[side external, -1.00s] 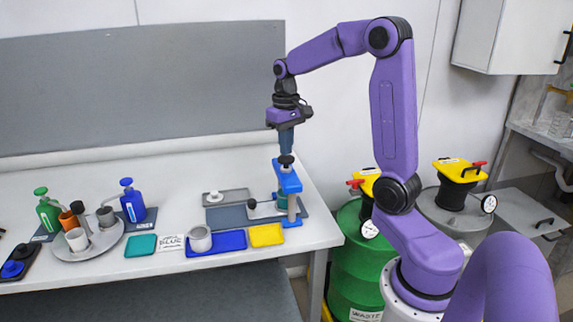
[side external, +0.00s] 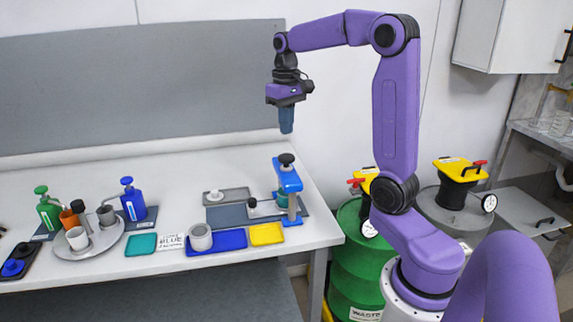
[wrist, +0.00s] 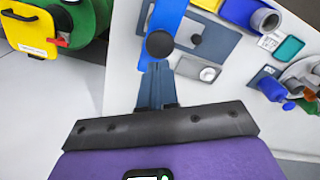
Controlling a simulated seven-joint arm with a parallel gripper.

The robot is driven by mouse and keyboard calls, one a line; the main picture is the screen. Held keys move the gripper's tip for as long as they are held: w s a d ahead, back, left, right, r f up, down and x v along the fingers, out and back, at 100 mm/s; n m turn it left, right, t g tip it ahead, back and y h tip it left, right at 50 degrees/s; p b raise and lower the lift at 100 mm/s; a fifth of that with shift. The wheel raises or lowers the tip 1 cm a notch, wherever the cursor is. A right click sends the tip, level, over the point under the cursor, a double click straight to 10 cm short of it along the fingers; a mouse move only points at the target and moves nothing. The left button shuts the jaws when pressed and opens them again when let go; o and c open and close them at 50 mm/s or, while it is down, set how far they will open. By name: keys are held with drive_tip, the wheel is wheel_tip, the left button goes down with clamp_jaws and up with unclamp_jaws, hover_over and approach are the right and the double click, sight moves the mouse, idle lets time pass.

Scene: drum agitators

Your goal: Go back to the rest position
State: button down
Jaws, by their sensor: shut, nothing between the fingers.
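My gripper (side external: 286,128) is shut and empty, pointing straight down in the side external view. It hangs clear above the black knob (side external: 286,159) of the blue press (side external: 289,180) near the right end of the bench. In the wrist view my shut fingers (wrist: 157,68) show just below the black knob (wrist: 160,44) in the picture, with the blue press (wrist: 166,14) behind it. My arm is raised, with its elbow high and its forearm reaching left over the bench.
The bench (side external: 180,163) carries a blue tray (side external: 230,240) with a grey cup (side external: 200,237), a yellow tray (side external: 266,234), and pump bottles on the left (side external: 132,200). A green drum (side external: 352,262) and a grey drum (side external: 452,212) stand right of the bench. The air around my gripper is clear.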

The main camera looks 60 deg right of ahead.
drive_tip(key=s+a+f+n, duration=0.2)
drive_tip(key=s+a+n, duration=0.2)
drive_tip(key=a, duration=0.4)
drive_tip(key=s+a+f+n, duration=0.3)
drive_tip(key=s+a+n, duration=0.1)
drive_tip(key=a, duration=0.5)
drive_tip(key=s+a+f+n, duration=0.2)
drive_tip(key=s+n, duration=0.1)
drive_tip(key=s, duration=0.5)
drive_tip(key=s+a+f+n, duration=0.2)
drive_tip(key=s+f+n, duration=0.1)
drive_tip(key=s, duration=0.5)
drive_tip(key=shift+s+a+n, duration=0.3)
drive_tip(key=shift+s+n, duration=0.05)
drive_tip(key=shift+n, duration=0.45)
